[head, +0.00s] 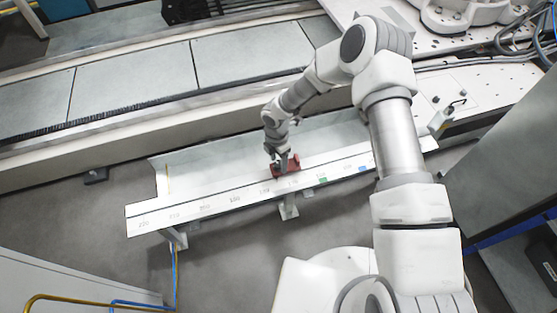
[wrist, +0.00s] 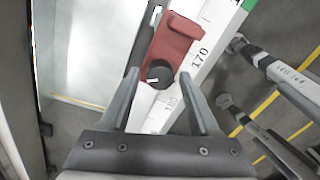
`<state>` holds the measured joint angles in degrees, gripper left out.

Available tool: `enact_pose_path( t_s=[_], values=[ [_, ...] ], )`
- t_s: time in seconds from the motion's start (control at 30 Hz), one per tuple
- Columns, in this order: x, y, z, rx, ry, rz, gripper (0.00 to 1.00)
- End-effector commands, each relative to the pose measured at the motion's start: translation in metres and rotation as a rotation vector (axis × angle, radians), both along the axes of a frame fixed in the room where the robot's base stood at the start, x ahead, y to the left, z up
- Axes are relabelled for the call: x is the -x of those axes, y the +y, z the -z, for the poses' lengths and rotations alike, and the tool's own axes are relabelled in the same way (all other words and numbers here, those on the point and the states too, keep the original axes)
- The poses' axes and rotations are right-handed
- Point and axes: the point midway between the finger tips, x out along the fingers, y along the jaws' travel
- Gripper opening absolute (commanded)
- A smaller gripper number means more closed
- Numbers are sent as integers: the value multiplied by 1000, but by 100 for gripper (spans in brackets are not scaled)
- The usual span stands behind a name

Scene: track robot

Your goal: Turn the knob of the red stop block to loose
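The red stop block (head: 291,170) sits on the white scale rail (head: 225,197) near the middle of its length. It also shows in the wrist view (wrist: 172,40), beside the printed 170 mark. Its knob (wrist: 159,73) is a dark round cap with a small white mark, at the block's near end. My gripper (wrist: 158,78) is open, with one finger on each side of the knob and a visible gap to each. In the head view my gripper (head: 281,164) is right at the block and hides part of it. I cannot tell the fingertips' height relative to the knob.
A green marker (head: 323,180) and a blue marker (head: 362,169) sit on the rail right of the block. A pale tray surface (head: 215,160) runs behind the rail. A grey conveyor (head: 130,78) lies further back. Open floor (head: 225,250) lies in front.

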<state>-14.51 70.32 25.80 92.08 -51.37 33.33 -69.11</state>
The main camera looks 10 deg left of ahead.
Motion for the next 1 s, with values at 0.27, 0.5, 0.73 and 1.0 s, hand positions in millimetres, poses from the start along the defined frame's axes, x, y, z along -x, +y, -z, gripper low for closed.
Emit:
enact_pose_path(
  t_s=[0.27, 0.5, 0.73, 1.0],
  values=[
    [0, 0, 0, 0, 0, 0, 73],
    [-1, 1, -20, -2, -3, 1, 73],
    [-3, 3, -74, -1, -3, 0, 73],
    [-5, 5, -137, -2, -3, 1, 73]
  ],
)
